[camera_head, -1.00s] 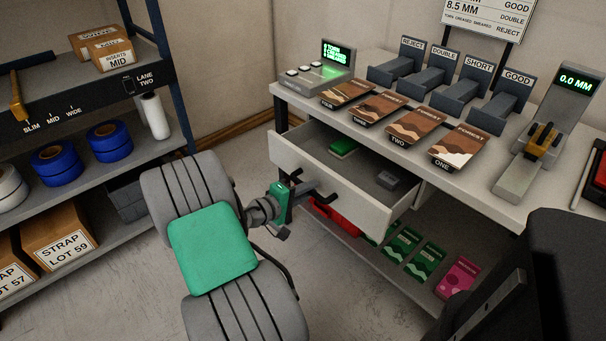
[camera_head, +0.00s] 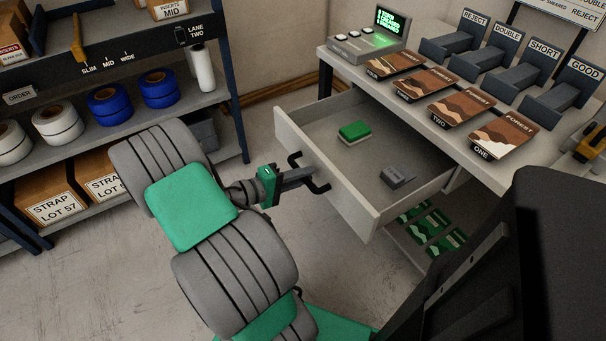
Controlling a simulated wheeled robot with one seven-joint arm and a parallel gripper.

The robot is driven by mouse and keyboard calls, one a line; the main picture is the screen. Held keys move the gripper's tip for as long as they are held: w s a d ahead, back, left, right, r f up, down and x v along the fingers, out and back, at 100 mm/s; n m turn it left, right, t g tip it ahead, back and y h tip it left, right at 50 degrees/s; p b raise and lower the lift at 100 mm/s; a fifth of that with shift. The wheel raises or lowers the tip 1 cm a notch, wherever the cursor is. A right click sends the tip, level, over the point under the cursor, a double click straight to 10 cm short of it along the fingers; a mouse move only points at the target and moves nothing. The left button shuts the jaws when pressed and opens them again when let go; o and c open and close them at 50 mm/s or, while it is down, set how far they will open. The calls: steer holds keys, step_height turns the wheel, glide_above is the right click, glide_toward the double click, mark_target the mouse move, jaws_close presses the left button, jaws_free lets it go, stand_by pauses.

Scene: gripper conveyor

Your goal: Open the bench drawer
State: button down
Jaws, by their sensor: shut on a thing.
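The bench drawer (camera_head: 350,199) is pulled well out from under the bench top (camera_head: 375,84). Its pale front faces my arm, and its grey inside shows. A dark bar handle (camera_head: 322,187) sits on the drawer front. My gripper (camera_head: 305,176) is at the handle and shut on it; the exact contact of the fingertips is small in the view. Inside the drawer lie a green-topped block (camera_head: 354,131) towards the back and a small grey object (camera_head: 398,177) near the right side.
Several brown Forest cards (camera_head: 466,109) and a green-lit display (camera_head: 390,28) are on the bench. Green cards (camera_head: 432,226) lie on the shelf below. A storage shelf (camera_head: 215,98) with tape rolls stands at left. The floor (camera_head: 90,270) in front is bare.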

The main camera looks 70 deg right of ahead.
steer(key=c, duration=1.4)
jaws_free()
steer(key=shift+o, duration=0.2)
steer(key=shift+w+a, duration=0.1)
steer(key=shift+w, duration=0.05)
steer(key=p+v, duration=0.2)
steer(key=v, duration=0.5)
steer(key=shift+a+p, duration=0.25)
steer(key=shift+p, duration=0.1)
steer(key=shift+w, duration=0.15)
